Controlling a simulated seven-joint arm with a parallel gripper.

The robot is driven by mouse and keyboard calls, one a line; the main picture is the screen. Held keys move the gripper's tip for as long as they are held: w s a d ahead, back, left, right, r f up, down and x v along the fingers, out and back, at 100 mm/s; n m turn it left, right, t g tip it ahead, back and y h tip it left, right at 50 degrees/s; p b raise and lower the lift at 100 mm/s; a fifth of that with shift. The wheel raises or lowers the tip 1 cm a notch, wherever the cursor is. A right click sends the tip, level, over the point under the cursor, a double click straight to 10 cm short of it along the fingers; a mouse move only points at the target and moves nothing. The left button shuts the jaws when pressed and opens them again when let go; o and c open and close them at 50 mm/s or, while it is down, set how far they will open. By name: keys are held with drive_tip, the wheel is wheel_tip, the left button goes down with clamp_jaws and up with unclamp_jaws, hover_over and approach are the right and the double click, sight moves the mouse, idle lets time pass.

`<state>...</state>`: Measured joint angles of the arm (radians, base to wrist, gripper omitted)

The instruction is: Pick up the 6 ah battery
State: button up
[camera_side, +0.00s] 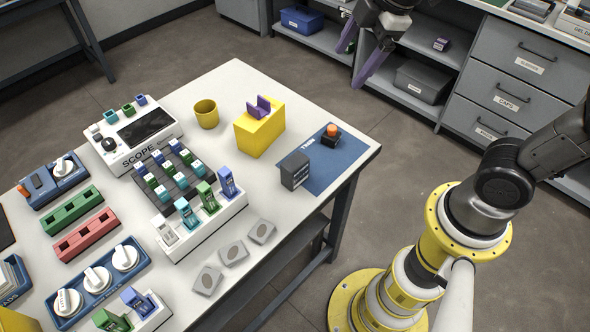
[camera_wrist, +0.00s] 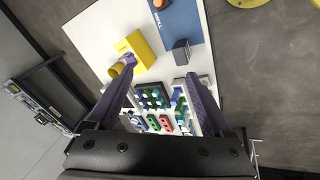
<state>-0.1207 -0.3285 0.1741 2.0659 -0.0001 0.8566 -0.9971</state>
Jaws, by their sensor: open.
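I cannot tell which object is the 6 ah battery, because the small labels are unreadable. A white rack (camera_side: 206,228) holds a white, a teal, a green and a blue (camera_side: 228,183) upright labelled block. A second white rack (camera_side: 150,318) at the bottom holds a green and a blue block (camera_side: 136,301). My gripper (camera_side: 350,67) is open and empty, high beyond the table's far edge. In the wrist view its purple fingers (camera_wrist: 161,75) are spread apart above the table.
A yellow block (camera_side: 260,130) with purple pieces on top and a yellow cup (camera_side: 206,114) stand at the back. The scope (camera_side: 133,136) is at the left. An orange-topped item (camera_side: 331,134) is on the blue mat (camera_side: 324,169). Three grey pads (camera_side: 233,251) lie near the front edge.

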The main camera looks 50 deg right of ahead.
drive_tip(key=w+a+f+n+g, duration=0.2)
drive_tip(key=w+a+f+n, duration=0.1)
drive_tip(key=w+a+f, duration=0.15)
drive_tip(key=n+g, duration=0.2)
hover_over(292, 160)
drive_tip(key=shift+h, duration=0.3)
wheel_tip(292, 160, down, 12)
drive_tip(key=shift+a+r, duration=0.1)
wheel_tip(292, 160, down, 7)
drive_tip(key=shift+r, duration=0.1)
drive_tip(key=shift+s+d+f, duration=0.1)
drive_tip(key=shift+s+f, duration=0.1)
drive_tip(key=shift+f, duration=1.3)
drive_tip(key=shift+s+d+f, duration=0.1)
drive_tip(key=shift+s+f, duration=0.05)
drive_tip(key=shift+f, duration=1.35)
clamp_jaws()
